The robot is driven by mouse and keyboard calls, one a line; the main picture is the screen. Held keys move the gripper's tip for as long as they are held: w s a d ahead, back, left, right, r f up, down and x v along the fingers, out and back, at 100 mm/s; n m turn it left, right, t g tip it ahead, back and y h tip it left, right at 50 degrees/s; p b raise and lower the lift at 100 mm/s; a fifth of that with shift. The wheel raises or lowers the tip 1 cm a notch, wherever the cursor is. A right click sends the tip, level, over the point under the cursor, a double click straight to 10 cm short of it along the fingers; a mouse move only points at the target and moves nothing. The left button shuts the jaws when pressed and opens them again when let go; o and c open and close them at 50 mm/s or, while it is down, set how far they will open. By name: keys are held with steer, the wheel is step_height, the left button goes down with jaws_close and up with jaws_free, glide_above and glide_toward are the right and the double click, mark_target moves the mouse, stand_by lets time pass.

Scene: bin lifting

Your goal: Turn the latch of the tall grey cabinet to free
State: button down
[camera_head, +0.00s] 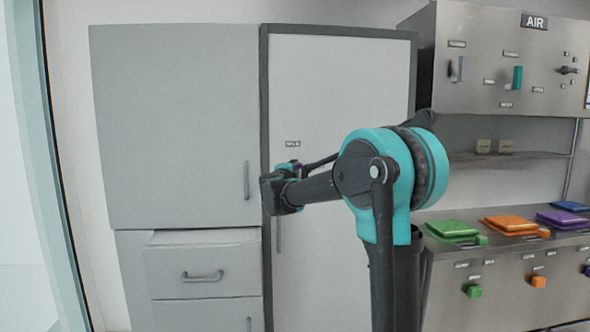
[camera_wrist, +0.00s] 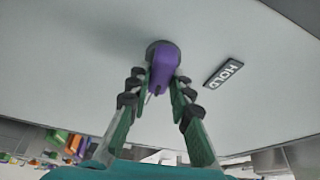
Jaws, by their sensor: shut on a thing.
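The tall grey cabinet (camera_head: 340,85) has a pale door in a dark frame and stands in the middle of the head view. Its purple latch (camera_wrist: 165,65) sits on a dark round base on the door, beside a sign reading HOLD (camera_wrist: 223,73). My gripper (camera_wrist: 161,82) is shut on the latch, with one finger on each side of it. In the head view, my gripper (camera_head: 288,180) is at the door's left part, and only a little of the latch shows past it.
A long vertical handle (camera_head: 279,232) is on the same door, below my gripper. A grey cupboard (camera_head: 170,120) and a drawer (camera_head: 200,262) stand at the left. At the right are a panel marked AIR (camera_head: 500,50) and a counter with coloured lids (camera_head: 510,223).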

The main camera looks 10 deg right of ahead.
steer(key=shift+m+g, duration=0.3)
steer(key=shift+m, duration=0.4)
steer(key=c, duration=1.4)
jaws_free()
steer(key=shift+o, duration=0.2)
steer(key=v, duration=1.2)
